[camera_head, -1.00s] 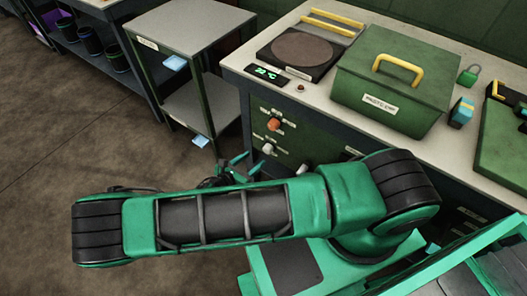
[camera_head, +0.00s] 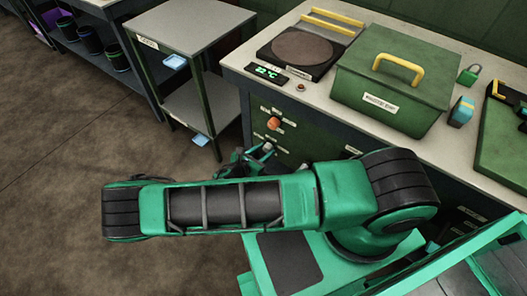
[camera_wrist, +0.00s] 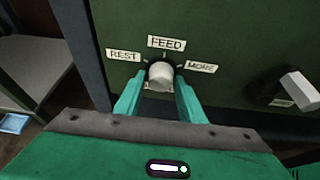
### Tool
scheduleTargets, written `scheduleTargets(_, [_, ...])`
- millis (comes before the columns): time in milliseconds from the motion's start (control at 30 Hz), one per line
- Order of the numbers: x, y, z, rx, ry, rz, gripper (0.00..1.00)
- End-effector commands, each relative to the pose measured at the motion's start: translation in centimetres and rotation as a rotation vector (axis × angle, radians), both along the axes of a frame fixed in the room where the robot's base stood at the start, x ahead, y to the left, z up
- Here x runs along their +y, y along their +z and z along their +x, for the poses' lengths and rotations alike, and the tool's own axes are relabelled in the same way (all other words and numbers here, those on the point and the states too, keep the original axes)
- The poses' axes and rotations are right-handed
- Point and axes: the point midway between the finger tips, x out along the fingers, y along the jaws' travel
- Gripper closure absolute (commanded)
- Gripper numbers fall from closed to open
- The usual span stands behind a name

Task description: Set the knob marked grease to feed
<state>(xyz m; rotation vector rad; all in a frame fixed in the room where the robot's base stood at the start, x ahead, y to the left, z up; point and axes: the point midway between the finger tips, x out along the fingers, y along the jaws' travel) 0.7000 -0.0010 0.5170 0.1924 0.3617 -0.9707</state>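A pale grey knob (camera_wrist: 160,74) on a dark round base sits on the green cabinet front in the wrist view. Labels around it read REST (camera_wrist: 124,55) at left, FEED (camera_wrist: 167,42) at top and MORE (camera_wrist: 201,67) at right. A name label below it is mostly hidden, and I cannot tell which label the knob points at. My gripper (camera_wrist: 159,87) is open, its green fingers on either side of the knob; contact is not clear. In the head view, my gripper (camera_head: 262,152) is at the cabinet front, below an orange knob (camera_head: 273,124).
Another pale knob (camera_wrist: 298,88) stands out at the right in the wrist view. The counter above holds a green box (camera_head: 390,85) with a yellow handle and a dark plate device (camera_head: 302,50). A grey shelf cart (camera_head: 188,30) stands left of the cabinet.

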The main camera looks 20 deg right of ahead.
Motion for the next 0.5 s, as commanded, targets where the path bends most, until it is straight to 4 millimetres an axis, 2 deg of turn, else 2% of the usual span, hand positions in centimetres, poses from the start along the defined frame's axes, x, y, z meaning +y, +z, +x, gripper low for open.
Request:
scheduleTargets(33, [0.02, 0.01, 0.00, 0.000, 0.000, 0.000, 0.76])
scheduleTargets(100, [0.03, 0.01, 0.01, 0.000, 0.001, 0.000, 0.91])
scheduleTargets(500, [0.05, 0.05, 0.01, -0.050, 0.002, 0.033, 0.91])
